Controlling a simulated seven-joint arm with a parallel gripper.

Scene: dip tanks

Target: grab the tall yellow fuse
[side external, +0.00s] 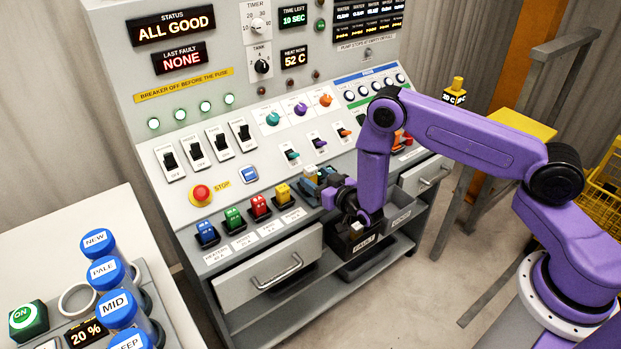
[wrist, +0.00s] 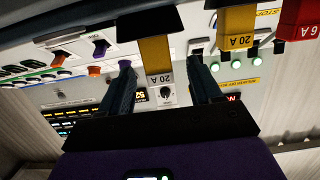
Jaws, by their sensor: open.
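In the wrist view, which is upside down, the tall yellow fuse (wrist: 154,52) hangs from a black socket in the picture and carries a "20 A" label. My gripper (wrist: 163,80) is open, with one dark finger on each side of that fuse and a visible gap on both sides. The shorter yellow 20 A fuse (wrist: 237,30) is to the right, outside the fingers. In the side view my gripper (side external: 322,183) is at the right end of the fuse row, and the tall fuse is largely hidden there.
A red fuse (side external: 259,206), green fuse (side external: 233,218) and blue fuse (side external: 206,232) stand in the row to the left. The red stop button (side external: 201,193) and switches sit behind. A drawer (side external: 272,275) is below the row. The sloping panel rises behind my gripper.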

